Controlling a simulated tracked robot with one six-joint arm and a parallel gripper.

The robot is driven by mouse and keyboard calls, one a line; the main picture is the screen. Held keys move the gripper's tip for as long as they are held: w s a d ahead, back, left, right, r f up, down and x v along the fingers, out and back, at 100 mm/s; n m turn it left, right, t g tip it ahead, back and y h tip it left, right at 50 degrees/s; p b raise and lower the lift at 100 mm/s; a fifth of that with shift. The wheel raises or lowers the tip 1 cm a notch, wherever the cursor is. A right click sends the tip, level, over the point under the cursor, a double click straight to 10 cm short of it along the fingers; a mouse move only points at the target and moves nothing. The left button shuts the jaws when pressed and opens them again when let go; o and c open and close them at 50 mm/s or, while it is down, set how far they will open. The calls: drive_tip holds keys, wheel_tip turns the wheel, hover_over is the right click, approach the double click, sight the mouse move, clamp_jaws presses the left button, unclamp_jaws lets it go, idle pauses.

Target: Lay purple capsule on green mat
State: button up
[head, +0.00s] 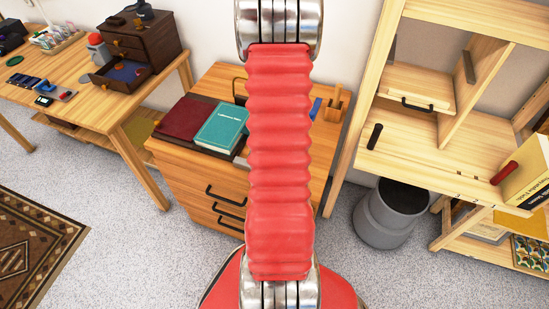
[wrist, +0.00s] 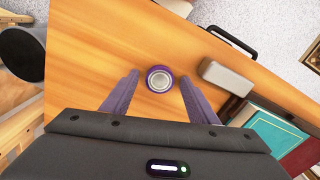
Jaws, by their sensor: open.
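The purple capsule (wrist: 159,79) shows in the wrist view as a small round thing with a purple rim and a pale metallic centre, on the wooden top of the drawer cabinet. My gripper (wrist: 158,88) is open, with one finger on each side of the capsule in the picture. Gaps show between capsule and fingers; how far below the tips it is, I cannot tell. In the head view my red arm hides the gripper and the capsule. A small dark green oval (head: 15,60), which looks like the green mat, lies on the left table.
On the cabinet top (head: 228,77) lie a teal book (head: 222,126) and a dark red book (head: 188,118). A grey block (wrist: 227,76) sits close right of the capsule. A grey bin (head: 388,215) stands on the floor. A brown drawer box (head: 137,45) stands on the left table.

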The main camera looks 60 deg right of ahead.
drive_tip(key=shift+r, duration=0.1)
wheel_tip(320, 180, up, 12)
idle(0.8)
idle(0.7)
